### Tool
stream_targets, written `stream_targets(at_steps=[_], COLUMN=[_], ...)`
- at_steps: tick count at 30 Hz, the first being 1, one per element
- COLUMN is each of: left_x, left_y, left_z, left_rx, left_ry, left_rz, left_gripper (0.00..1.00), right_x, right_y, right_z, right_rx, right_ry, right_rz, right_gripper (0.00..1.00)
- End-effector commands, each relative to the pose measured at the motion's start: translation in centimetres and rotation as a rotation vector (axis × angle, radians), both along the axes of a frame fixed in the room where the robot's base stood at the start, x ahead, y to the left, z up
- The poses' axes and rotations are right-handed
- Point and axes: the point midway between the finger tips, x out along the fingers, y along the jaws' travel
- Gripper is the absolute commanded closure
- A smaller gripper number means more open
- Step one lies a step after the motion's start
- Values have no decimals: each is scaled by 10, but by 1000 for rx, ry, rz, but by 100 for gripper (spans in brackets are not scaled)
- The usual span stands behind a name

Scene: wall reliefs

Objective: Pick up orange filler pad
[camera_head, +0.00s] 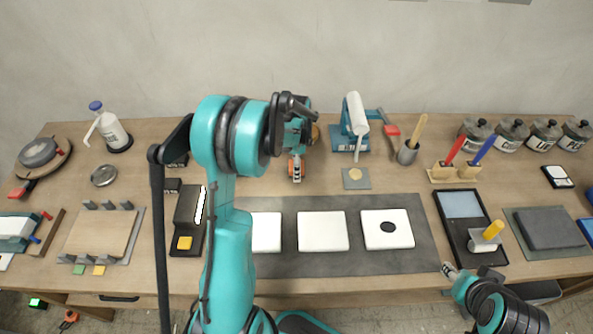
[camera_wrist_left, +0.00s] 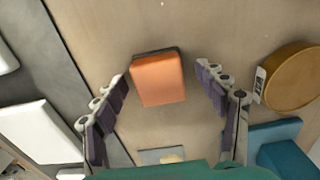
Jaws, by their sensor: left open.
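The orange filler pad (camera_wrist_left: 158,80) is a small block with rounded corners, lying on the wooden tabletop. In the left wrist view it sits between and slightly beyond the spread fingers of my left gripper (camera_wrist_left: 166,90), with a gap on both sides. In the head view my left gripper (camera_head: 297,160) points down at the middle of the table, and a bit of orange shows by its fingers; the arm hides much there. My right gripper (camera_head: 449,270) is low at the table's front edge, far from the pad, and too small to read.
A grey mat (camera_head: 335,262) with white tiles lies in front. A teal tool stand (camera_head: 352,142) and a grey plate with a tan disc (camera_head: 356,178) are to the right. A round gold container (camera_wrist_left: 295,78) is beside the gripper in the wrist view.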

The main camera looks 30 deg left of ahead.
Motion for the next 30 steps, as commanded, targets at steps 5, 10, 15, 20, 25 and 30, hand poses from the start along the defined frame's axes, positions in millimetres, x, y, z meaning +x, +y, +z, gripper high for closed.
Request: stream_targets(at_steps=[5,10,15,20,25,30], left_x=[0,0,0,-1,-1,-1], left_y=[0,0,0,-1,-1,-1], left_z=[0,0,-1,-1,2,21], left_rx=[0,0,-1,-1,-1,-1], left_ry=[0,0,1,1,2,1], left_rz=[0,0,0,0,0,0], left_gripper=[28,64,86,86,86,86], right_x=[0,0,0,0,0,0], right_y=[0,0,0,0,0,0], right_z=[1,1,0,0,2,9], right_rx=[0,0,0,0,0,0], right_ry=[0,0,0,0,0,0], right_rz=[0,0,0,0,0,0], right_gripper=[60,60,60,60,60,60])
